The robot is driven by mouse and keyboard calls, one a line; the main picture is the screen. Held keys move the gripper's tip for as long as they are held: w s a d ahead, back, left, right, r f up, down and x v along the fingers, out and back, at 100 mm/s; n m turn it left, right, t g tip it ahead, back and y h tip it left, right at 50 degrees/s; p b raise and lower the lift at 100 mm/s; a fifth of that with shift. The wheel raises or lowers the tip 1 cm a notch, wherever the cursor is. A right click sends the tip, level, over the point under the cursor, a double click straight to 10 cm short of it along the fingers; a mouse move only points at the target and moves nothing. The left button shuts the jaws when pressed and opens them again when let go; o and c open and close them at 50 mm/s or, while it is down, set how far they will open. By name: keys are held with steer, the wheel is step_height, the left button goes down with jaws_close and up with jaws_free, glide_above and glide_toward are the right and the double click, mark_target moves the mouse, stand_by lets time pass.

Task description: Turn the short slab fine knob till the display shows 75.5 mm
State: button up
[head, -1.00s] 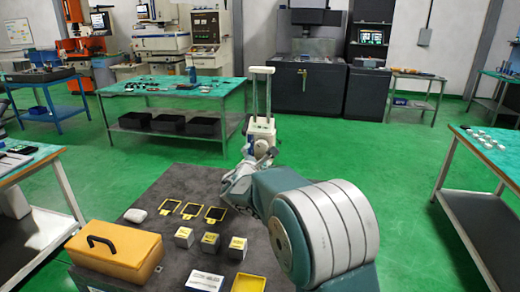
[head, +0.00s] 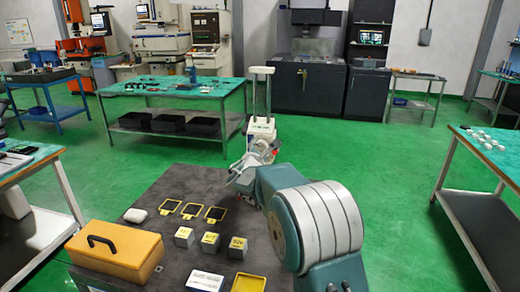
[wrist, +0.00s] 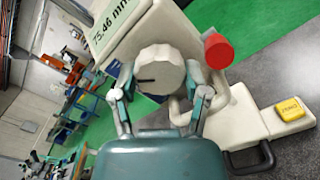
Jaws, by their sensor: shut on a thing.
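The short slab fine knob (wrist: 159,72) is a pale, faceted knob with a dark pointer line, on the front of a cream measuring instrument (wrist: 172,25). The pointer line lies toward the left. The display (wrist: 112,20) on the instrument reads 75.46 mm. My gripper (wrist: 160,82) is shut on the knob, one finger at each side of it. In the head view the instrument (head: 262,128) stands beyond my arm, and my arm hides the knob.
A red knob (wrist: 218,50) sits just right of the grasped knob. A yellow button (wrist: 290,109) is on the instrument's base. An orange case (head: 115,250), small labelled blocks (head: 210,243) and yellow-framed trays (head: 192,210) lie on the dark table.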

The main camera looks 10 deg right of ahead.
steer(key=shift+m, duration=1.1)
steer(key=o, duration=1.1)
steer(key=shift+d, duration=0.1)
steer(key=shift+o, duration=0.2)
steer(key=v, duration=1.2)
steer(key=shift+f, duration=0.1)
